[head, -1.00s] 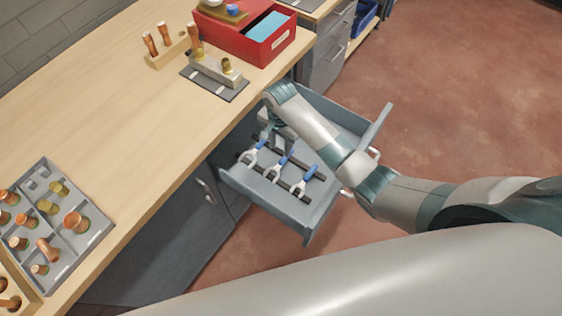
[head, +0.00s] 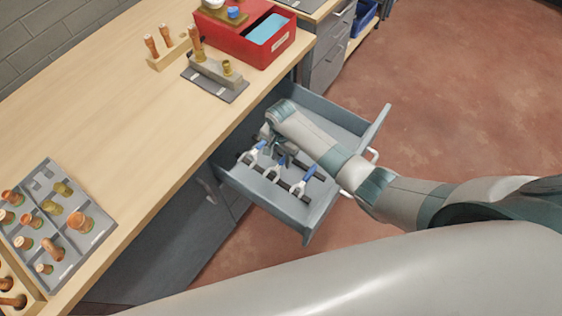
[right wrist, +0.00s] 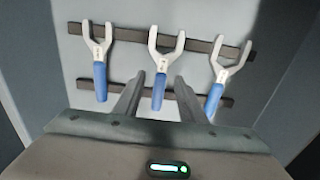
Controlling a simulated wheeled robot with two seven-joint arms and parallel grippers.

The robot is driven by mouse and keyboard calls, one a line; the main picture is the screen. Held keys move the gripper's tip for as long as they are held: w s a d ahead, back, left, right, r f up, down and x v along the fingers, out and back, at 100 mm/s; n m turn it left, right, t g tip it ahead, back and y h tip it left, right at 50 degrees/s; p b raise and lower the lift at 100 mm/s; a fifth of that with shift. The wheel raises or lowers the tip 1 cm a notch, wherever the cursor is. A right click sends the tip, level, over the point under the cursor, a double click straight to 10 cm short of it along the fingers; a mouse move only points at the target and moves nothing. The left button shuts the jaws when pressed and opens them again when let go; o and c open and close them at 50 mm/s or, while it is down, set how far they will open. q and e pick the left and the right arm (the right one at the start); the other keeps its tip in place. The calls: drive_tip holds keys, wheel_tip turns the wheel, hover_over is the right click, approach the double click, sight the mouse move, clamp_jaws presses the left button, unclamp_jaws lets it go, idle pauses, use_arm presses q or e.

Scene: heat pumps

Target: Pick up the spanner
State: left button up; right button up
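Three spanners with blue handles and pale open jaws lie across two dark rails in the open drawer (head: 262,196): a left one (head: 252,152), a middle one (head: 274,169) and a right one (head: 304,180). My right gripper (head: 272,148) is low in the drawer, partly hidden by its own wrist. In the right wrist view its fingers (right wrist: 159,80) are apart, one on each side of the middle spanner's blue handle (right wrist: 159,92). I cannot tell whether they touch it. The left spanner (right wrist: 99,62) and right spanner (right wrist: 225,75) lie outside the fingers. My left gripper is not in view.
The wooden worktop (head: 120,100) is beside and above the drawer. On it are a red box (head: 262,45), a grey fixture plate (head: 215,80) and a grey tray of copper and brass fittings (head: 90,245). The red floor to the right is clear.

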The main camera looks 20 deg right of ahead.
drive_tip(key=shift+f, duration=0.8)
drive_tip(key=shift+w, duration=0.1)
clamp_jaws()
